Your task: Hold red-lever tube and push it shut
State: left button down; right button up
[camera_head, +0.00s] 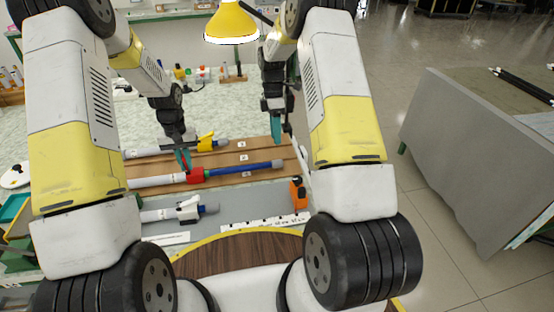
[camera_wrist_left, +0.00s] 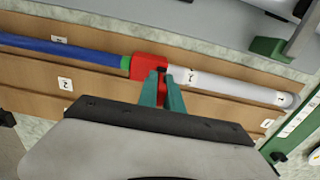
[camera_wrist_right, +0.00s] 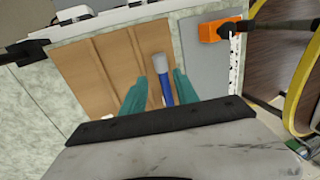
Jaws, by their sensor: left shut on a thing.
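The red-lever tube lies in a slot of the brown wooden rack. It has a white body (camera_head: 155,181), a red lever clamp (camera_head: 196,175), and a blue rod (camera_head: 238,169) with a grey end cap (camera_head: 277,164). My left gripper (camera_head: 184,160) is shut on the red clamp; the left wrist view shows its teal fingers (camera_wrist_left: 162,88) at the clamp (camera_wrist_left: 149,65), beside the white body (camera_wrist_left: 215,84). My right gripper (camera_head: 275,128) is open above the rod's free end. In the right wrist view its fingers (camera_wrist_right: 160,92) stand apart, with the grey cap (camera_wrist_right: 158,62) seen between them.
A yellow-lever tube (camera_head: 207,141) lies behind in the rack (camera_head: 262,152). A grey-lever tube (camera_head: 187,209) lies in front on a grey mat. An orange object (camera_head: 298,193) stands right of the rack. A white marked strip (camera_head: 265,220) lies in front.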

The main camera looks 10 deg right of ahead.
jog(key=x, duration=0.9)
jog(key=shift+s+f, duration=0.1)
jog(key=shift+f, duration=0.3)
grip_shut()
dwell(0.9)
